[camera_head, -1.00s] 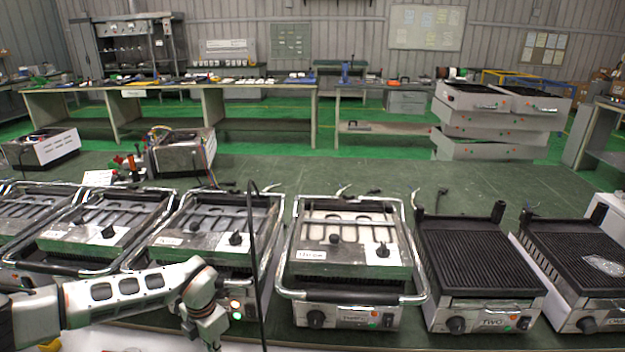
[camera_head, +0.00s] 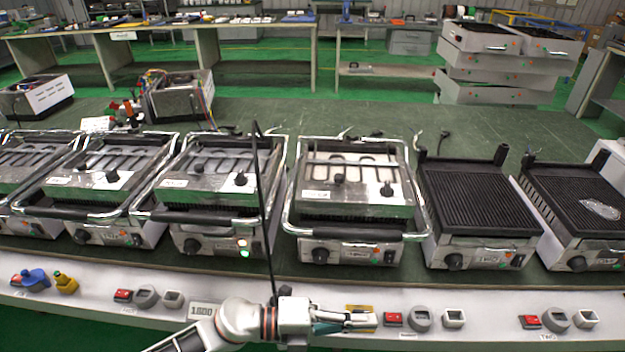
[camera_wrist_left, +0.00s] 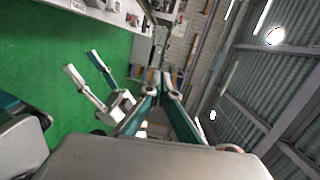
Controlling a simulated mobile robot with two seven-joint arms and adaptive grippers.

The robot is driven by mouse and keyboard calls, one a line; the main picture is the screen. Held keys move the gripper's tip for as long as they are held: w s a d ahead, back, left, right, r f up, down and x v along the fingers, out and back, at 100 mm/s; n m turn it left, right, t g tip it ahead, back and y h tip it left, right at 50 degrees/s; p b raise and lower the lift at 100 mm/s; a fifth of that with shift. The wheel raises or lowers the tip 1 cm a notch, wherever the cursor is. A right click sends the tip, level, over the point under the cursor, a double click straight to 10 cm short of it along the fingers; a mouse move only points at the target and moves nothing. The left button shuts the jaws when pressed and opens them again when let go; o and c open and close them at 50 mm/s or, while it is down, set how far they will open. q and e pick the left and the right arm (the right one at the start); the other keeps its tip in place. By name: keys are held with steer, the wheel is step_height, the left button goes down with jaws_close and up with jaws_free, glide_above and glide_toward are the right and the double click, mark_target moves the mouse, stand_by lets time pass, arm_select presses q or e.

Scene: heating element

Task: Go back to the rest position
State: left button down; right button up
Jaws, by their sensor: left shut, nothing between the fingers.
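My left gripper (camera_head: 372,320) is in front of the row of grills at the bottom of the head view. It reaches to the right over the white front strip of the bench, its fingers together and empty. In the left wrist view its fingers (camera_wrist_left: 164,76) meet at the tips with nothing between them. A second gripper, my right one (camera_wrist_left: 81,60), shows there with its two fingers spread apart and empty, over the green floor. My right arm is not in the head view.
Several contact grills (camera_head: 350,190) stand in a row on the green bench (camera_head: 330,140). Open ribbed grills (camera_head: 475,195) are at right. Small red and grey parts (camera_head: 420,318) lie on the white front strip (camera_head: 480,300). A thin black upright rod (camera_head: 262,200) stands near the middle.

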arm_select(q)
steer(key=w+a+f+n+t+y, duration=0.1)
steer(key=w+a+n+t+y, duration=0.2)
steer(key=a+n+t, duration=0.55)
steer(key=w+a+f+n+t+y, duration=0.1)
steer(key=w+a+n+t+y, duration=0.3)
steer(key=n, duration=0.7)
steer(key=s+a+f+n+g+y, duration=0.1)
steer(key=s+a+f+n+y, duration=0.2)
steer(key=s+a+f+n, duration=0.2)
steer(key=s+a+f+n+g+y, duration=0.1)
steer(key=s+a+f+n+y, duration=0.3)
steer(key=a+f, duration=0.7)
steer(key=s+a+n, duration=0.2)
steer(key=s, duration=0.2)
steer(key=shift+f+g, duration=0.25)
steer(key=shift+g, duration=0.1)
